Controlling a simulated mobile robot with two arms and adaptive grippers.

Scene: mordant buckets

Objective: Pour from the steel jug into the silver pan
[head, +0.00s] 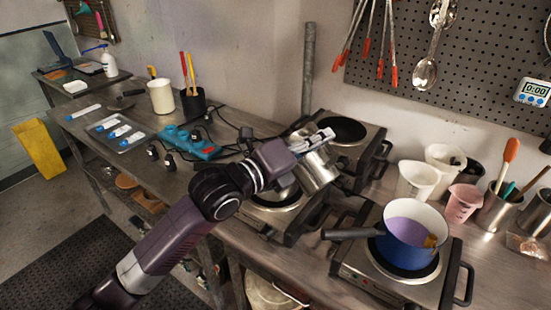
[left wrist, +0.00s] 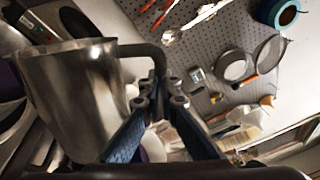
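The steel jug (head: 318,172) hangs above the middle hot plates in the head view, and it looks tilted. It fills the left side of the left wrist view (left wrist: 70,95), its dark handle (left wrist: 145,50) reaching to the fingers. My left gripper (head: 318,138) appears shut on this handle; its blue fingers (left wrist: 160,95) meet there. A blue pan (head: 405,257) with a lilac inside stands on the right hot plate. My right gripper is not in view.
The right hot plate (head: 358,262) is at the front; another hot plate (head: 345,130) is behind the jug. White cups (head: 415,180), a pink cup (head: 463,203) and a steel tool holder (head: 496,212) stand at the right. A blue power strip (head: 190,140) with cables lies left.

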